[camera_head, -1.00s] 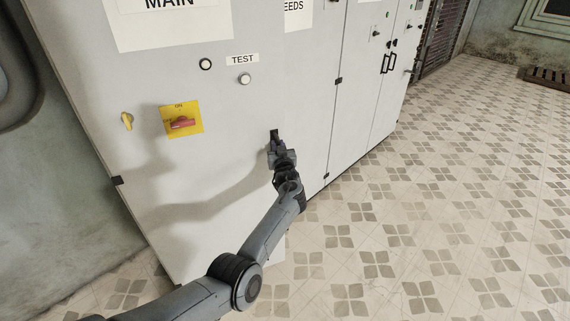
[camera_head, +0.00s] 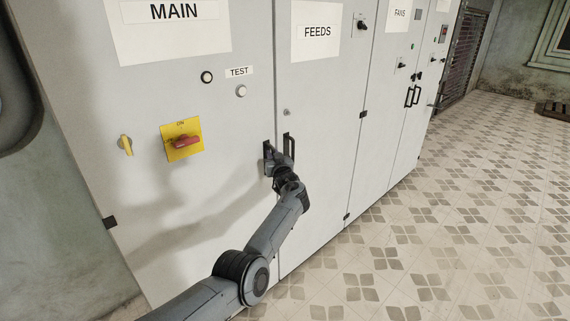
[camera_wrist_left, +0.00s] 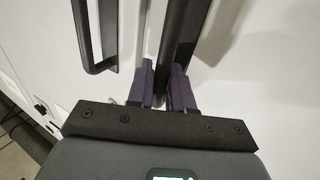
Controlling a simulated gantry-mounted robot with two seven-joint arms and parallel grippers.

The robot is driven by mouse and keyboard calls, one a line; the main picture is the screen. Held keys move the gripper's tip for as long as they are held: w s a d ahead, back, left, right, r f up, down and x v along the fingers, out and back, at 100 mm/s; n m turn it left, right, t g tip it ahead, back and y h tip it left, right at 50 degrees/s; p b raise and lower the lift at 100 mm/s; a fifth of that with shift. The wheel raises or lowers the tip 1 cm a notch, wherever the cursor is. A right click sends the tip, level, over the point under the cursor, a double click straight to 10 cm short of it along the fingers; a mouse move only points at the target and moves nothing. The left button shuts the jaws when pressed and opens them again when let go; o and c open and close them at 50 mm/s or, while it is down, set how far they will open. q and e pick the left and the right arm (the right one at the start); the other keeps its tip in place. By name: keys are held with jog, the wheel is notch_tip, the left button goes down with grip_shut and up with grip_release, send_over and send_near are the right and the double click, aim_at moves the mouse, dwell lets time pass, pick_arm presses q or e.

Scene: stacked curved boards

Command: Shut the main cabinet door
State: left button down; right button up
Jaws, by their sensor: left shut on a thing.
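The main cabinet door (camera_head: 225,165) is pale grey, with a MAIN label (camera_head: 174,12) at its top. Its right edge lies beside the FEEDS door (camera_head: 318,90) and looks about level with it; I cannot tell whether a small gap stays. The main door's black handle (camera_head: 267,152) is near that edge, and it also shows in the left wrist view (camera_wrist_left: 181,45). My left gripper (camera_head: 270,164) is shut on this handle, with its purple-grey fingers (camera_wrist_left: 163,88) on either side of it. My right gripper is out of view.
The black FEEDS handle (camera_head: 289,147) stands close to the right of my gripper, and also shows in the left wrist view (camera_wrist_left: 94,40). The tiled floor (camera_head: 450,230) is clear.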

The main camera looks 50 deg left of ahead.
pick_arm(q)
jog(key=shift+r, duration=0.1)
jog(key=c, duration=1.4)
grip_release()
jog(key=shift+d, duration=0.15)
jog(key=shift+o, duration=1.1)
jog(key=shift+d, duration=0.15)
jog(key=p+v, duration=0.4)
jog(key=v, duration=0.6)
jog(key=shift+d, duration=0.3)
jog(key=shift+s, duration=0.1)
